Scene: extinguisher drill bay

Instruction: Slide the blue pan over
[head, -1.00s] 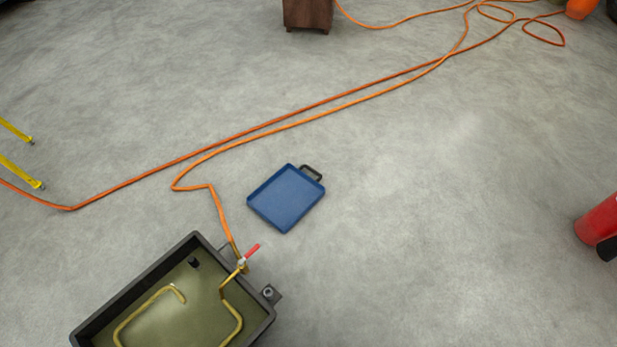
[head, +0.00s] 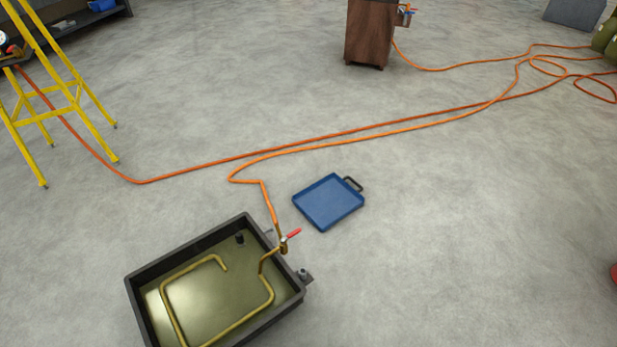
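The blue pan (head: 328,202) is a shallow square tray with a dark handle (head: 353,184) at its upper right corner. It lies flat on the grey concrete floor, apart from the black tub to its lower left. It looks empty. Neither of my grippers shows in the head view.
A black tub (head: 133,298) with a bent brass pipe and red-handled valve (head: 289,236) stands lower left. Orange hoses (head: 330,137) cross the floor behind the pan. A yellow ladder (head: 70,105) stands left, a wooden cabinet (head: 369,35) at the back. Floor right of the pan is clear.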

